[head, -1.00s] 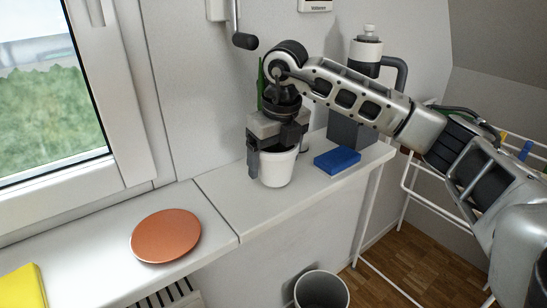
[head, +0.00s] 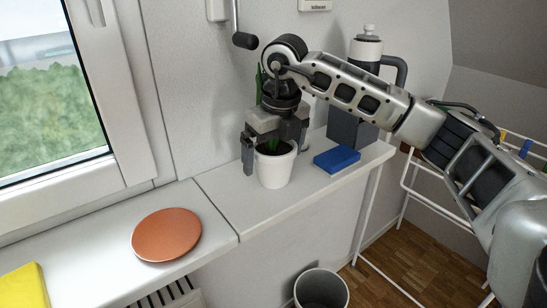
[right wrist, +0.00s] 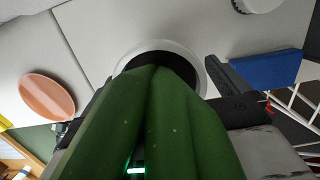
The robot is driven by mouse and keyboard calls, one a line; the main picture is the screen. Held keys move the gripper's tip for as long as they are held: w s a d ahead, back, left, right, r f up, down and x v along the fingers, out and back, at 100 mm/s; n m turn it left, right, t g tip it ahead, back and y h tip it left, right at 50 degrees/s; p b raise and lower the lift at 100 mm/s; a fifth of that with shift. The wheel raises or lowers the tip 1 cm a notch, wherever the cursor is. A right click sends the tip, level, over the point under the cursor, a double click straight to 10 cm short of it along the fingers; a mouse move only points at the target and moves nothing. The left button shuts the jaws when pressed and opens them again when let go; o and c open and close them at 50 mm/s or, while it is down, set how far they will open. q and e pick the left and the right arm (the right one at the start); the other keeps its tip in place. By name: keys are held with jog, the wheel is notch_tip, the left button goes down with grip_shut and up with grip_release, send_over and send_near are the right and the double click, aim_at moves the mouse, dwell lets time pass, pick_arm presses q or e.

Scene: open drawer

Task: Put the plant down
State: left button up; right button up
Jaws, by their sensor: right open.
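The plant stands upright in a white pot (head: 275,170) on the right part of the white window sill. Its green leaves (right wrist: 160,125) fill the middle of the right wrist view, with the pot's rim (right wrist: 203,75) behind them. In the head view the leaves are mostly hidden behind my gripper. My right gripper (head: 272,160) is open above and around the pot's top, with its left finger apart from the pot wall. Whether the other finger touches the pot cannot be told. My left gripper is not in view.
A terracotta disc (head: 166,235) lies on the sill to the left. A blue block (head: 337,159) lies close to the right of the pot, with a dark grey box (head: 350,128) behind it. A yellow item (head: 23,287) is at far left. A bin (head: 321,290) stands below on the wooden floor.

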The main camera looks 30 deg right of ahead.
jog(key=r, duration=0.3)
jog(key=s+r, duration=0.1)
jog(key=r, duration=0.6)
jog(key=shift+s+r, duration=0.2)
jog(key=shift+s, duration=0.1)
